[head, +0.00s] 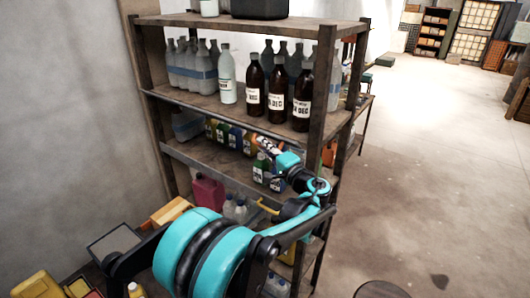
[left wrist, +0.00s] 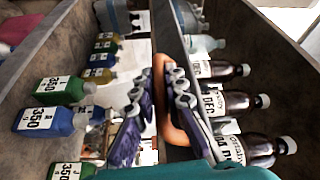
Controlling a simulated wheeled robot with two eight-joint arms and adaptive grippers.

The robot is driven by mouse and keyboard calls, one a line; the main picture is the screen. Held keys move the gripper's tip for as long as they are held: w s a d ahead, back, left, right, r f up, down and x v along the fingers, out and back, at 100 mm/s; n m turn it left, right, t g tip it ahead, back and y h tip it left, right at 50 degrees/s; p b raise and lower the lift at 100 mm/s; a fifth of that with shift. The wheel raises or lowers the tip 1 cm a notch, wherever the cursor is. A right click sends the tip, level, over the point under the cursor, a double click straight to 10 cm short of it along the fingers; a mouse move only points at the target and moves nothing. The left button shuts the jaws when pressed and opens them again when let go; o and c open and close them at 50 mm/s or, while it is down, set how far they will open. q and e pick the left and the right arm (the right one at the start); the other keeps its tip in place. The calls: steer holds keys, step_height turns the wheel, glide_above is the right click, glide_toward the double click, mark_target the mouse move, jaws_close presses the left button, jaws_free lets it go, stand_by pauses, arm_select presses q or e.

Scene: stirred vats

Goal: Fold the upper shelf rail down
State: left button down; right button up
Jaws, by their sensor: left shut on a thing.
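The upper shelf (head: 195,101) holds grey and brown bottles, and a dark board edge runs along its front. In the left wrist view its edge (left wrist: 168,40) runs down the middle, with an orange curved handle (left wrist: 163,85) at it. My left gripper (head: 264,143) is at the front of this shelf, below the brown bottles. In the left wrist view, my left gripper (left wrist: 160,115) has its two fingers either side of the orange handle and is shut on it. In the head view the arm and bottles hide the handle. My right gripper is not in view.
Brown bottles (head: 276,95) stand close above the gripper. Small coloured bottles (head: 233,137) stand on the shelf below, behind a grey front rail (head: 205,172). A yellow hooked piece (head: 267,208) is near that rail. Open floor (head: 430,170) lies to the right.

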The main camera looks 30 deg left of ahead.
arm_select(q)
steer(key=shift+w+d+f+n+g+y+b, duration=0.1)
steer(key=shift+w+f+n+g+y+b, duration=0.45)
steer(key=shift+n+b, duration=1.1)
steer(key=shift+w+a+f+n+g+y+b, duration=0.15)
steer(key=shift+f+n+y+b, duration=0.8)
steer(key=shift+n, duration=1.25)
steer(key=shift+w+d+f+n+g+y+b, duration=0.15)
steer(key=shift+w+f+n+g+y+b, duration=0.3)
steer(key=shift+n+b, duration=1.25)
steer(key=shift+s+n, duration=0.1)
steer(key=shift+n, duration=0.35)
steer(key=c, duration=1.9)
jaws_free()
steer(key=shift+o, duration=0.2)
steer(key=shift+d+f, duration=0.1)
